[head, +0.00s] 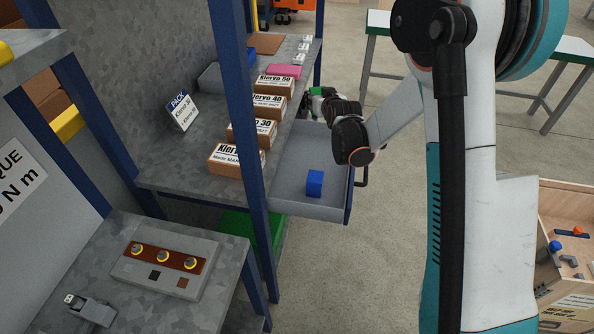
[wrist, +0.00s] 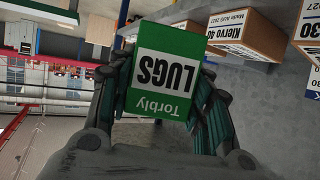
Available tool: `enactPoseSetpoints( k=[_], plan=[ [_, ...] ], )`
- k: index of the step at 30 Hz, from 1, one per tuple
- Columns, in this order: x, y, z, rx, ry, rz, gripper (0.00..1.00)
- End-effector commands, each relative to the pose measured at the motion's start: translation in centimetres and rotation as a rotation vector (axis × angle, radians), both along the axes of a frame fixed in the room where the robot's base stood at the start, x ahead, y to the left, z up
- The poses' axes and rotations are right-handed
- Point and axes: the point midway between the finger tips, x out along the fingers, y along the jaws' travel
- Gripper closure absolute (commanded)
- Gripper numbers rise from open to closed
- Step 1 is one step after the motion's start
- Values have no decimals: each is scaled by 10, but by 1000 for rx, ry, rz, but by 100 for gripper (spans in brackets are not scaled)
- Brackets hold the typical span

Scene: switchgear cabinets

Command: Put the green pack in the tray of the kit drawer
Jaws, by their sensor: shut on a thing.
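The green pack, labelled "Torbly LUGS", fills the middle of the wrist view (wrist: 166,70), its lettering upside down. My gripper (wrist: 170,105) is shut on it, with one finger on each side. In the head view only a small green part of the pack (head: 316,91) shows beside my gripper (head: 322,98); the rest is hidden. The kit drawer (head: 283,188) is pulled out from under the shelf, grey inside, with a blue block (head: 314,183) in it near the front. My gripper is over the far end of the drawer, by the shelf edge. My wrist hides part of the drawer.
Several Klervo cartons (head: 237,159) line the shelf edge to the left of the drawer. A pink pack (head: 284,71) and a "PACK" card (head: 181,111) are on the shelf. A blue post (head: 238,100) stands in front.

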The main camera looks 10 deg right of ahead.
Motion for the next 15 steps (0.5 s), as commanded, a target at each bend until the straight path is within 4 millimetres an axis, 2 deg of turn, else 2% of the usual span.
enactPoseSetpoints(
  k=[5,15],
  plan=[
    [7,4,-24,1,0,-5,83],
    [6,3,-108,1,0,-5,83]
  ],
)
